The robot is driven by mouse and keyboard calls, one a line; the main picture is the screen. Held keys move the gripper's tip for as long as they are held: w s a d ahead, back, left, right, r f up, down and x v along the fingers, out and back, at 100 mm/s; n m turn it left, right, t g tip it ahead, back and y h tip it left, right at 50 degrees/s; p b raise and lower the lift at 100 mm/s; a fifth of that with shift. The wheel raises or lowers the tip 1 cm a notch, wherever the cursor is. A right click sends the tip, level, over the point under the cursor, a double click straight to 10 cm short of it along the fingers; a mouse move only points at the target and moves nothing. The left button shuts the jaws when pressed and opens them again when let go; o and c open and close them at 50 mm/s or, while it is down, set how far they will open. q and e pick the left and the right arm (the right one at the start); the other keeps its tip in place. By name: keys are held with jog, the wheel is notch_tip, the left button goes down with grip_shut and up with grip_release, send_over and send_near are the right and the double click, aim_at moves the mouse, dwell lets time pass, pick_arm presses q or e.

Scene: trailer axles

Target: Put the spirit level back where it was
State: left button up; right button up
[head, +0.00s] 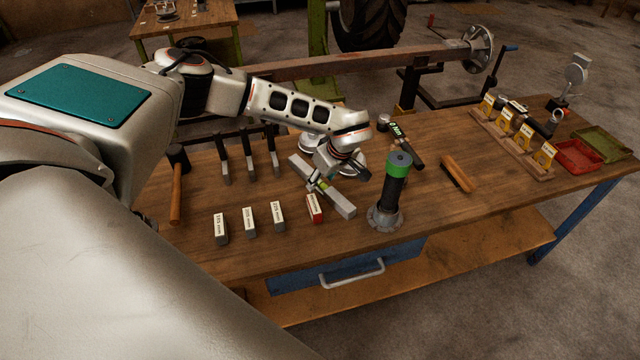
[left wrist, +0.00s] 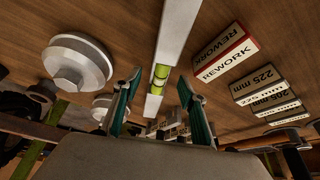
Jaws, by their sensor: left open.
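The spirit level (head: 339,203), a long pale grey bar with a green vial, lies on the wooden workbench, running from back left to front right. In the left wrist view the level (left wrist: 178,30) runs lengthwise, its yellow-green vial (left wrist: 160,76) near the fingertips. My left gripper (head: 338,179) is over the level's middle and hides part of it. In the left wrist view its two teal-padded fingers (left wrist: 160,86) are apart, one on each side of the bar. Whether either finger touches it cannot be told. My right gripper is not in view.
A red-ended REWORK block (head: 315,209) and several size-marked blocks (head: 249,222) stand left of the level. A green-topped black cylinder (head: 396,185) stands close to its right end. Upright tools (head: 248,150) stand behind. A brown-handled brush (head: 458,173) lies further right.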

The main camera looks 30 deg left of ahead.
pick_arm(q)
jog(key=shift+x, duration=0.9)
jog(key=shift+d, duration=0.1)
jog(key=shift+c, duration=0.4)
jog(key=shift+r, duration=0.1)
grip_shut()
